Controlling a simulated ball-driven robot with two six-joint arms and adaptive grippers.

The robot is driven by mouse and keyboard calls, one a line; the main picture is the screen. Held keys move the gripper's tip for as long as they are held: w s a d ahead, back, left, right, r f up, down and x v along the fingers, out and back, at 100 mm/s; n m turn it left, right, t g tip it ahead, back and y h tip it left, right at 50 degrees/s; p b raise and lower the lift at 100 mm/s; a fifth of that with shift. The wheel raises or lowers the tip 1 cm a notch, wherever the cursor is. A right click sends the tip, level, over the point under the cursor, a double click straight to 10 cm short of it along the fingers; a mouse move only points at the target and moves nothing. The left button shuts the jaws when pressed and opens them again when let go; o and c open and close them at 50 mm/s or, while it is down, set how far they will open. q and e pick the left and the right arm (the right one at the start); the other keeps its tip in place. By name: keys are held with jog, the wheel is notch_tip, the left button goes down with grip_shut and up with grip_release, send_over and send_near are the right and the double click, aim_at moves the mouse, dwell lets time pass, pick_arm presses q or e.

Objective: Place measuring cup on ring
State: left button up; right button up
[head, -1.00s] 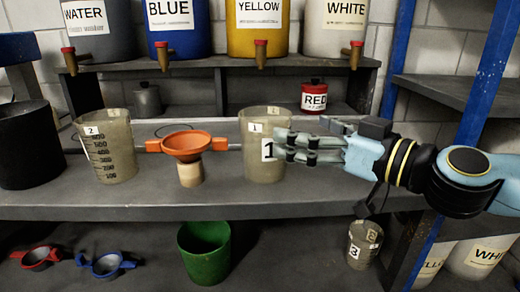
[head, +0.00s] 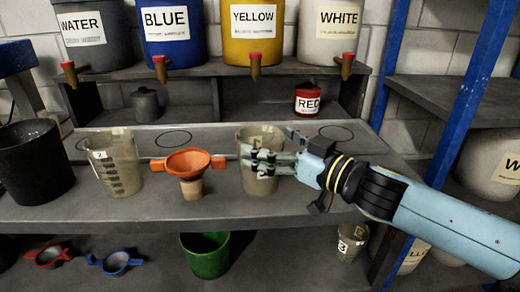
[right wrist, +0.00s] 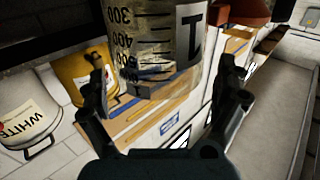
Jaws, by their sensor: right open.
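The measuring cup marked 1 (head: 254,182), translucent grey-beige, stands upright on the grey bench. My right gripper (head: 262,162) is open, with its fingers level with this cup and partly covering it. In the right wrist view the cup (right wrist: 158,50) shows between the two open fingers (right wrist: 162,80); contact cannot be told. A second measuring cup, marked 2 (head: 117,168), stands at the left. A third, marked 3 (head: 350,243), is low under the bench. Thin dark rings are drawn on the bench: one at the back middle (head: 173,138), another at the right (head: 337,133). My left gripper is not in view.
An orange funnel (head: 189,163) on a stand sits between cups 1 and 2. A black bucket (head: 36,165) is at the left. A red can (head: 309,101) and a grey pot (head: 146,104) stand behind. Tapped containers line the upper shelf. A green bucket (head: 205,256) is below.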

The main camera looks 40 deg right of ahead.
aim_at(244, 131)
jog(key=p+x, duration=0.2)
jog(key=x, duration=0.1)
jog(key=shift+w+r, duration=0.1)
jog(key=shift+r, duration=0.05)
jog(key=shift+w, duration=0.15)
jog(key=shift+c, duration=0.7)
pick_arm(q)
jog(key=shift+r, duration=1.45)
pick_arm(e)
jog(key=c, duration=0.9)
